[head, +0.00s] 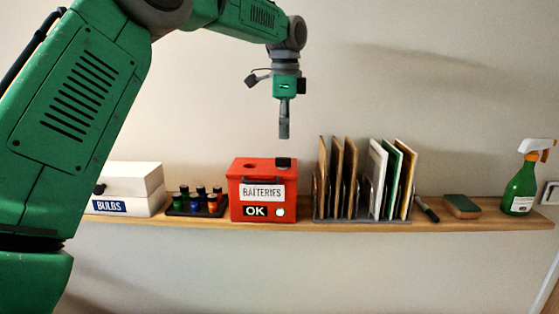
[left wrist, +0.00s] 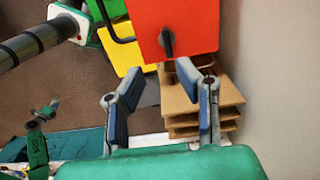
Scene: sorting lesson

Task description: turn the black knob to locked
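The black knob (head: 283,163) sits on the top right of the red box (head: 235,190) labelled BATTERIES. In the left wrist view, the knob (left wrist: 167,42) shows as a narrow bar on the red lid (left wrist: 190,18), lying nearly up and down in the picture. My left gripper (head: 284,132) points down above the knob, with a clear gap between them. In the left wrist view its two fingers (left wrist: 160,72) stand apart with nothing between them, and the knob lies beyond their tips.
The box stands on a wooden shelf (head: 480,220) against a wall. Left of it are a rack of small bottles (head: 190,212) and a white BULBS box (head: 146,206). Close on the right, upright folders (head: 337,180) rise above the box. A sponge (head: 462,206) and spray bottle (head: 520,188) stand farther right.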

